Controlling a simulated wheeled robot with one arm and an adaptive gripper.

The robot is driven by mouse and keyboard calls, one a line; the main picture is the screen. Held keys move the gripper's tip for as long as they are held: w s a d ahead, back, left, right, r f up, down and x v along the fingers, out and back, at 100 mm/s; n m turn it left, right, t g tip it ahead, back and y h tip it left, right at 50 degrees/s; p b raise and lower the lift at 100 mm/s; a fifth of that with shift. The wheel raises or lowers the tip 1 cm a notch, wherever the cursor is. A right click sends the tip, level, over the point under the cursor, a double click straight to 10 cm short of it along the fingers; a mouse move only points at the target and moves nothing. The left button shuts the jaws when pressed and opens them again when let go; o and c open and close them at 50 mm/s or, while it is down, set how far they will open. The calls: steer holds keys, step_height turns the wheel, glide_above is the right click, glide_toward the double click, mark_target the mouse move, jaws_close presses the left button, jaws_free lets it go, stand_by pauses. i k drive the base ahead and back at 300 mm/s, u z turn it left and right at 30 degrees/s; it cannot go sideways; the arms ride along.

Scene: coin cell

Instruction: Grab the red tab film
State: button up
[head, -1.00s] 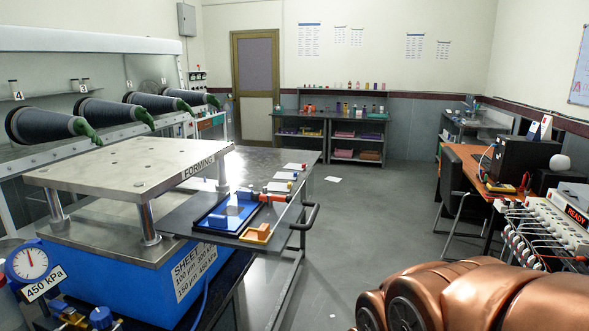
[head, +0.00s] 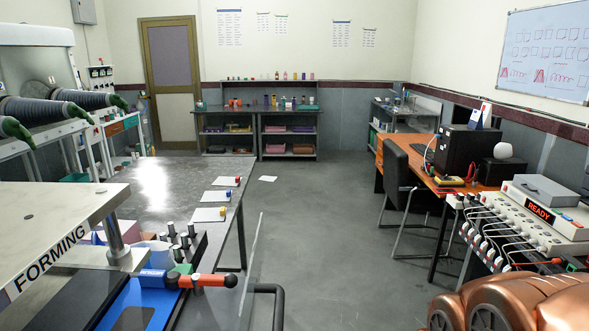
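Three white film sheets lie in a row on the grey metal table at the left. The farthest sheet (head: 223,181) has a small tab at its right end that looks red. The middle sheet (head: 216,196) has a yellowish tab, and the nearest sheet (head: 207,214) has a small tab that looks blue and yellow. The tabs are tiny, so their colours are hard to make out. My gripper is not in view; only copper-coloured parts of my own body show at the lower right.
The forming press (head: 60,235) stands at the left, with a red-handled tool (head: 205,281) beside it. A dark rail (head: 276,305) juts from the table (head: 165,180). A chair (head: 398,170) and orange desk (head: 447,160) stand right.

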mark_target(220, 182)
steer(key=z, duration=0.3)
steer(key=i, duration=1.65)
steer(key=u, duration=0.7)
steer(key=i, duration=1.1)
steer(key=u, duration=1.15)
steer(key=i, duration=0.35)
steer(key=u, duration=0.35)
